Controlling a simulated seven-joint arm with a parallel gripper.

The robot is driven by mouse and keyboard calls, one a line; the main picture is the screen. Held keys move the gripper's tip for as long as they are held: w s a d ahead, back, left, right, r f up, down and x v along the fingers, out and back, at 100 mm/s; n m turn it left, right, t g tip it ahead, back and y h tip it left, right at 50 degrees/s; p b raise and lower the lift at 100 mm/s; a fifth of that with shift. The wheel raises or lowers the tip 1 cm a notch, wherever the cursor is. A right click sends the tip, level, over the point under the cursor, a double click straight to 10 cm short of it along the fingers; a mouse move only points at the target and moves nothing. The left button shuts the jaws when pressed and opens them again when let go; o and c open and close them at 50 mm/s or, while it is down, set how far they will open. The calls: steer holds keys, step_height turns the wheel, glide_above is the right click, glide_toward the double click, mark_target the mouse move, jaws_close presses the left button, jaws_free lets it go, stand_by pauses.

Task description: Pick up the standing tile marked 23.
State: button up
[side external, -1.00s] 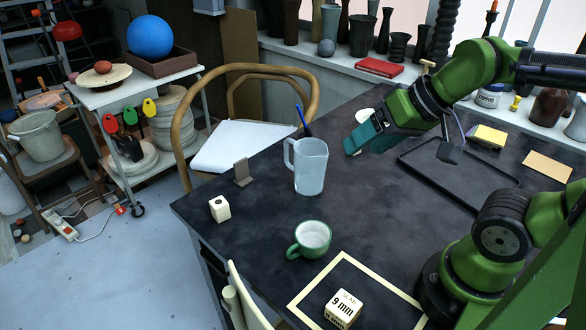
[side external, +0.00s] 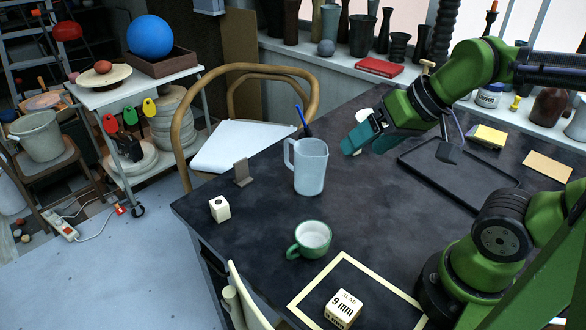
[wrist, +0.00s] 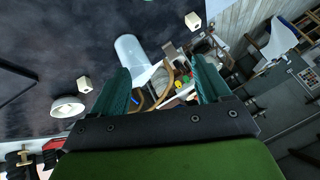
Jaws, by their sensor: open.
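A small grey-brown tile (side external: 241,172) stands upright near the table's far left edge, left of the pale blue jug (side external: 310,167). No number can be read on it. What looks like the same tile (wrist: 169,48) shows small beyond my fingertips in the wrist view, beside the jug (wrist: 130,50). My gripper (side external: 364,136) is open and empty, above the table to the right of the jug and well apart from the tile. In the wrist view its two teal fingers (wrist: 162,76) stand wide apart.
A white cube with a dark dot (side external: 219,209) sits left of the green cup (side external: 312,238). A block marked 9 mm (side external: 343,308) lies inside a cream outlined square. A black tray (side external: 462,180) is at right. The tabletop between tile and cup is bare.

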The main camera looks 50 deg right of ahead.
steer(key=w+f+g, duration=0.1)
steer(key=w+f, duration=0.1)
steer(key=n+g+h, duration=0.2)
steer(key=n, duration=0.2)
glide_toward(242, 165)
steer(key=x, duration=0.6)
steer(key=shift+w+d+f, duration=0.15)
steer(key=shift+w, duration=0.15)
steer(key=x, duration=0.5)
steer(key=shift+s+a+f, duration=0.1)
steer(key=shift+a+f, duration=0.1)
steer(key=shift+f, duration=0.2)
steer(key=c, duration=1)
